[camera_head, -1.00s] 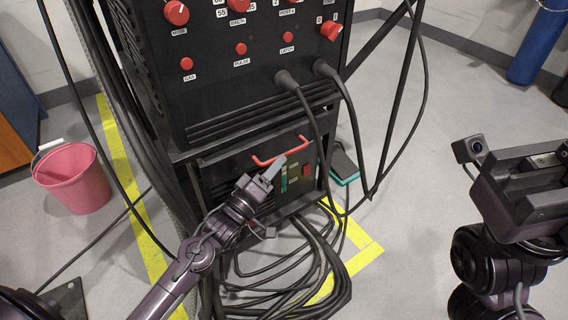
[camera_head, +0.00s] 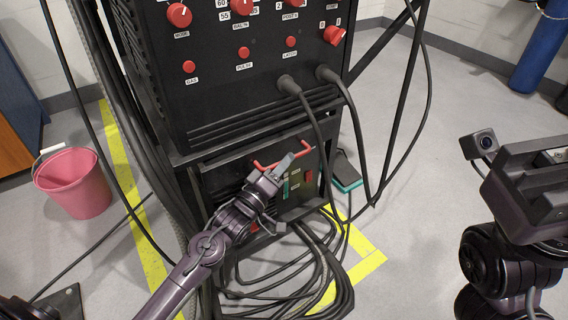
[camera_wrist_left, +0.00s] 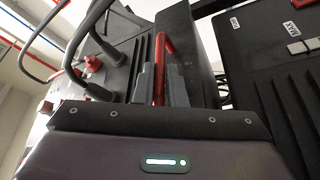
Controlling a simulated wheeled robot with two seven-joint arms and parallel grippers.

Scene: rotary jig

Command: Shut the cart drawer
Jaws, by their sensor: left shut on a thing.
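The cart drawer (camera_head: 222,181) is a dark front low on the black cart, below the machine with red knobs. Its red bar handle (camera_head: 262,166) runs across the upper part. My left gripper (camera_head: 290,162) is at the handle, its fingers shut around the red bar. In the left wrist view, the red handle (camera_wrist_left: 160,68) stands between the two dark fingers (camera_wrist_left: 162,85). Whether the drawer is fully shut cannot be told, as the gripper covers part of its front. My right gripper (camera_head: 535,185) is at the right, away from the cart; its fingertips are not clear.
Black cables (camera_head: 300,275) lie coiled on the floor before the cart, and others hang from its front. A pink bucket (camera_head: 75,185) stands at left. A teal-edged pedal (camera_head: 346,178) lies right of the cart.

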